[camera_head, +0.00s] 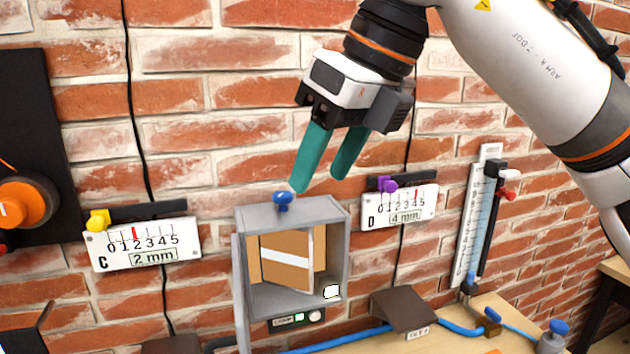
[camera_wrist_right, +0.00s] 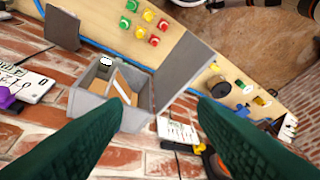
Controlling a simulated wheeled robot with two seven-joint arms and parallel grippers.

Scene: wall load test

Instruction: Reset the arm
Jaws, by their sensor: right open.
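My right gripper (camera_head: 320,190) hangs from the right arm in the upper middle of the head view, with its two green fingers pointing down. It is open and empty, above a grey box on the brick wall. The fingers also show in the right wrist view (camera_wrist_right: 155,150), spread wide with nothing between them. The grey box (camera_head: 335,225) has its door swung open and holds a brown carton with a white stripe (camera_head: 285,258). A blue knob (camera_head: 283,201) sits on the box's top. My left gripper is not in the head view.
Gauge C (camera_head: 145,245) is left of the box and gauge D (camera_head: 400,207) right of it. A vertical scale (camera_head: 476,215) with a red-tipped slider is farther right. A wooden bench (camera_head: 450,338) runs below. Red, yellow and green buttons (camera_wrist_right: 145,22) show in the wrist view.

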